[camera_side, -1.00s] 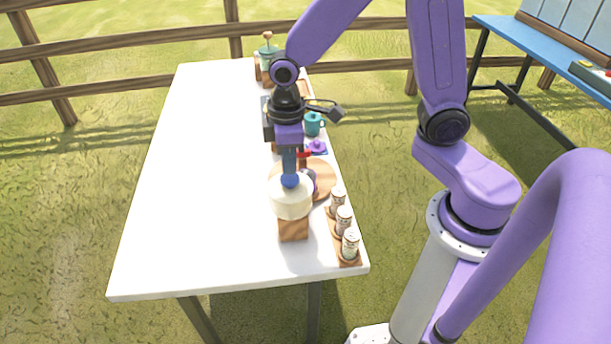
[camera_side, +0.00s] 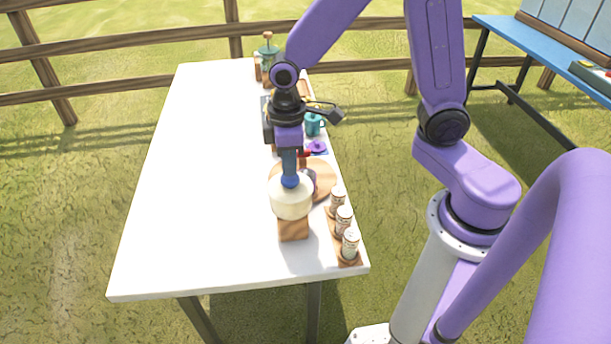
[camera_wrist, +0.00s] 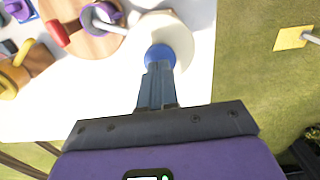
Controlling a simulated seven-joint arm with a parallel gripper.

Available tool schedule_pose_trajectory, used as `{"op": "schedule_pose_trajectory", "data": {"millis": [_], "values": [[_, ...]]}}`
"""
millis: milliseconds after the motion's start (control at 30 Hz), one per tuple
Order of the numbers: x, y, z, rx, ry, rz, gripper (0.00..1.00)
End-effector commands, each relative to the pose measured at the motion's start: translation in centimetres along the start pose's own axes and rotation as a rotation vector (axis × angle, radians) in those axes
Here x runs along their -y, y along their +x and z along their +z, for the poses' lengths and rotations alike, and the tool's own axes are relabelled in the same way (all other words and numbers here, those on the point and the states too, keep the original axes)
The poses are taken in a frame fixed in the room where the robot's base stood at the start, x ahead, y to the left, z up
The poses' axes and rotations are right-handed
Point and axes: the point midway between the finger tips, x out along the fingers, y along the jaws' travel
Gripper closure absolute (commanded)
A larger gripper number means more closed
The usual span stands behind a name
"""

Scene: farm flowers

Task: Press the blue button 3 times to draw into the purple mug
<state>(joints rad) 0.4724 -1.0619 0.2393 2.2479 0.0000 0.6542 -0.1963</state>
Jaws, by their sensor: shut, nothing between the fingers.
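The blue button (camera_side: 289,181) sits on top of a cream round dispenser (camera_side: 291,201) on a wooden block. In the wrist view the blue button (camera_wrist: 160,55) is right at the tips of my gripper (camera_wrist: 157,68). My gripper (camera_side: 289,172) is shut and empty, pointing straight down onto the button. The fingertips appear to touch it; how far it is pushed in I cannot tell. The purple mug (camera_wrist: 97,17) stands on a round wooden board beside the dispenser, under its grey spout (camera_wrist: 112,28). The mug's contents are not clear.
The round board (camera_side: 322,171) also bears a red-handled item (camera_wrist: 57,33). Several cans (camera_side: 344,220) stand on a wooden strip at the right edge. A teal mug (camera_side: 313,124) and a glass press (camera_side: 268,58) are farther back. The table's left side (camera_side: 200,180) is clear.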

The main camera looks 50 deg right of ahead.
Motion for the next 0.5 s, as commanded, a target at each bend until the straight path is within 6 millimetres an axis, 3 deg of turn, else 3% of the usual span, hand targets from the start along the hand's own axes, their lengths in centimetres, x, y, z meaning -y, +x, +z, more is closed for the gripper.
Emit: {"op": "schedule_pose_trajectory", "data": {"millis": [500], "values": [[0.0,1.6,0.0,0.001,0.000,0.000,1.00]]}}
